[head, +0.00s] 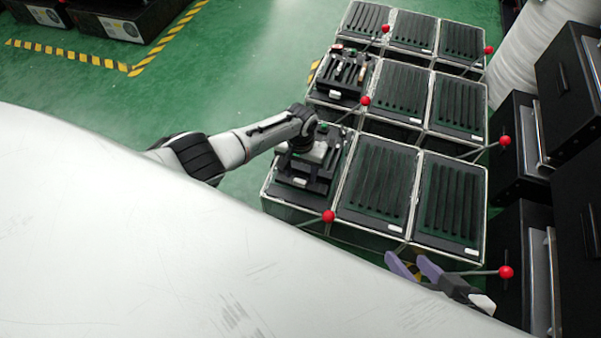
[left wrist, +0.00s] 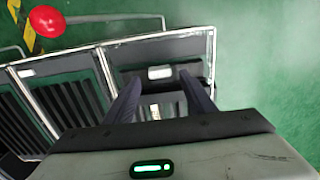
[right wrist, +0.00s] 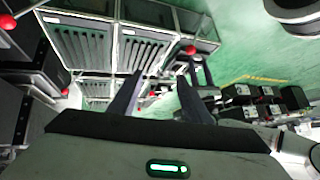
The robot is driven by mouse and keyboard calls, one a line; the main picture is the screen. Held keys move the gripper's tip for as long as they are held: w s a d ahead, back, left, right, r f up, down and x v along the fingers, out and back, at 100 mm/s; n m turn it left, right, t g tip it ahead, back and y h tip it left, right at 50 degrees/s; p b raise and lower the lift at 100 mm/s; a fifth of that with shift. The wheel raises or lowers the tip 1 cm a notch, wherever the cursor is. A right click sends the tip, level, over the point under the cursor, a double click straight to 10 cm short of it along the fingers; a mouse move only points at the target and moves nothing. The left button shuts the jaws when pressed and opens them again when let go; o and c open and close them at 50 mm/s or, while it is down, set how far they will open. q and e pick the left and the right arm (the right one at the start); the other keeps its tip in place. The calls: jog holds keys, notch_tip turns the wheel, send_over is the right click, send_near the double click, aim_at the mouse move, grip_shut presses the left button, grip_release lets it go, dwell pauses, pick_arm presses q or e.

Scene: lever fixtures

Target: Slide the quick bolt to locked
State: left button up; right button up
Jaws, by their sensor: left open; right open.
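My left gripper (left wrist: 160,100) is open, its two dark fingers pointing at a pale part and a white label in the left wrist view. In the head view my left arm reaches over the near-left box unit (head: 338,180), and its fingers there are hidden or too dark to make out. A dark fixture (head: 299,184) sits on that unit, partly covered by my wrist. I cannot tell the quick bolt apart with certainty. A second fixture with small bars and levers (head: 347,73) sits on the unit behind. My right gripper (head: 413,266) is open and empty, near the front-right units.
Several units have black slatted tops (head: 377,183). Rods with red balls (head: 328,216) stick out from their corners, one close to my right gripper (head: 505,272). Black cabinets (head: 525,150) stand at the right.

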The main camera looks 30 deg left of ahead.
aim_at(300, 180)
pick_arm(q)
notch_tip(300, 180, up, 8)
jog(key=p, duration=0.4)
pick_arm(e)
jog(key=shift+m+t+h, duration=0.6)
jog(key=shift+m+t, duration=0.1)
jog(key=shift+t, duration=0.2)
jog(key=d+r, duration=0.1)
jog(key=s+d+r, duration=0.1)
jog(key=d, duration=0.1)
jog(key=shift+r, duration=0.2)
pick_arm(q)
jog(key=shift+f, duration=0.15)
